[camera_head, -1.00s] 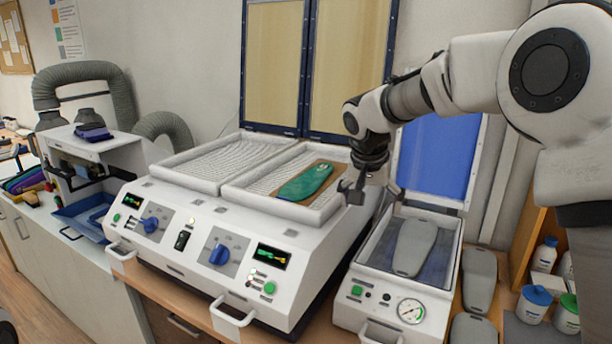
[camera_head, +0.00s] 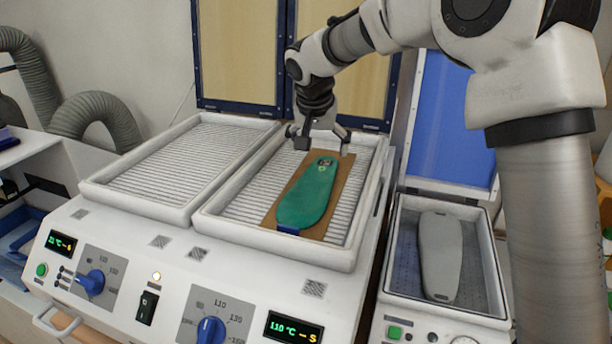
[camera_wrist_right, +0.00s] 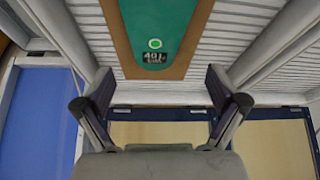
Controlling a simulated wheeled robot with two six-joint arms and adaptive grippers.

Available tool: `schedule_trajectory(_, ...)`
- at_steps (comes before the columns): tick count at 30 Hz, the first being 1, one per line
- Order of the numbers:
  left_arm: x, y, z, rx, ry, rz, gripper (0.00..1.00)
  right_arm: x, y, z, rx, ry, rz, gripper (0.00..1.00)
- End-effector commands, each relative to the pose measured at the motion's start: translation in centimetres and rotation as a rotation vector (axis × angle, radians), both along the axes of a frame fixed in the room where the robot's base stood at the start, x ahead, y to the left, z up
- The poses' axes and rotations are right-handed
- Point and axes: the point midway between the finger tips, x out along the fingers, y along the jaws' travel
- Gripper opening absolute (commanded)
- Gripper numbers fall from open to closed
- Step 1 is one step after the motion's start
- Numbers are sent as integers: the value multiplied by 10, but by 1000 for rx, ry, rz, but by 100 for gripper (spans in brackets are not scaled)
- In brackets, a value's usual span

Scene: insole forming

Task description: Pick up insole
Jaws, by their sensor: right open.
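A green insole (camera_head: 306,196) lies on a brown board (camera_head: 344,190) in the right heating tray (camera_head: 290,250) of the white machine. A small dark label sits at its far end and a blue patch at its near end. My right gripper (camera_head: 323,148) is open and empty above the far end of the insole. In the right wrist view the insole (camera_wrist_right: 157,25) shows at the top with its label, and the open fingers (camera_wrist_right: 163,88) are spread on either side of the board's end, with nothing between them. My left gripper is not in view.
The left heating tray (camera_head: 190,165) is empty. Raised lids (camera_head: 237,60) stand behind the trays. To the right, a press tray (camera_head: 480,285) holds a grey foot form (camera_head: 440,255), with a blue open lid (camera_head: 446,115) behind it. Grey hoses (camera_head: 95,118) are at the left.

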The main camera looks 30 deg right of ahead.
Motion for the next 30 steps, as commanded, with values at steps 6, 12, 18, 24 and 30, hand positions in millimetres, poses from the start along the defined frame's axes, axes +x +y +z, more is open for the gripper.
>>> schedule_trajectory(6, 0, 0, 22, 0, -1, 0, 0, 7, -9, -33, 1, 4, 0, 96)
schedule_trajectory(12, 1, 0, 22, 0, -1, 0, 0, 12, -13, -47, 1, -1, -1, 96)
schedule_trajectory(18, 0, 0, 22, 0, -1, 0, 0, 12, -13, -47, 1, -1, 0, 64)
schedule_trajectory(24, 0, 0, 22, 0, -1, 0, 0, 11, -13, -47, 0, 0, 0, 45)
schedule_trajectory(30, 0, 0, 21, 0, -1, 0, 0, 11, -13, -48, 1, 1, 0, 45)
